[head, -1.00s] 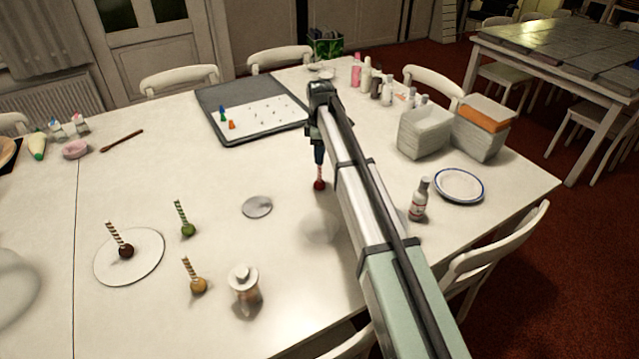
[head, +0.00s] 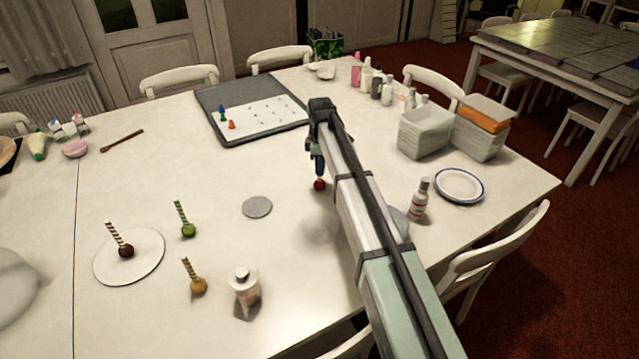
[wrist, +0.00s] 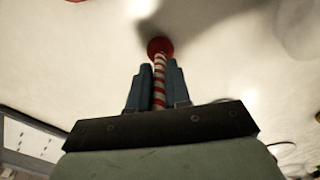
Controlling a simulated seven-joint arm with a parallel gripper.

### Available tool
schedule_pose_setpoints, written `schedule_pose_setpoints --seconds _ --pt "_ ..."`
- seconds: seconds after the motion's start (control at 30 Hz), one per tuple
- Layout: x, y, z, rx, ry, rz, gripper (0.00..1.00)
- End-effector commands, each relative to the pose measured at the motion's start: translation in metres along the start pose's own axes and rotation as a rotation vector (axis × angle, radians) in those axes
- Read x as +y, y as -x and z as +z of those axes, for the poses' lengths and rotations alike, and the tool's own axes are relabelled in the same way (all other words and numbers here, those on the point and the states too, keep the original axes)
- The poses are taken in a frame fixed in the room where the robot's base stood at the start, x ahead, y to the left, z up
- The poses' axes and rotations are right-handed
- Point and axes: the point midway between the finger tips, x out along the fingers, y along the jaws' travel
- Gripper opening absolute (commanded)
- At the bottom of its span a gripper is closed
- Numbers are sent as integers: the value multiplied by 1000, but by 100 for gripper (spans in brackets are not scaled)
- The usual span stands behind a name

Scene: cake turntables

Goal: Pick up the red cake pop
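The red cake pop has a round red ball and a red-and-white striped stick. In the head view the ball (head: 319,185) shows just below my gripper (head: 319,171), at the table's middle. In the wrist view the red ball (wrist: 160,47) lies beyond the fingertips. Its stick runs back between the two blue fingers of my gripper (wrist: 159,70), one on each side and very close. I cannot tell whether the fingers press on the stick. In the head view the fingers hide most of the stick.
A grey disc (head: 257,207) lies left of my gripper. Further left are a green cake pop (head: 188,230), an orange one (head: 198,286) and a brown one (head: 126,250) on a white disc. A bottle (head: 418,200) stands to the right. A game board (head: 215,95) lies behind.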

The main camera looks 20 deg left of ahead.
Motion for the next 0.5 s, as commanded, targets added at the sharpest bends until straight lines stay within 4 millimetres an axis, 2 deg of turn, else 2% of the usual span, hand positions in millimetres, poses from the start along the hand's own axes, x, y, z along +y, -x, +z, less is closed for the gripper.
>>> schedule_pose_setpoints --seconds 0.03,0.17,0.5 --pt "0 0 0 0 0 0 12" --pt "0 0 0 0 0 0 0" --pt "0 0 0 0 0 0 0"
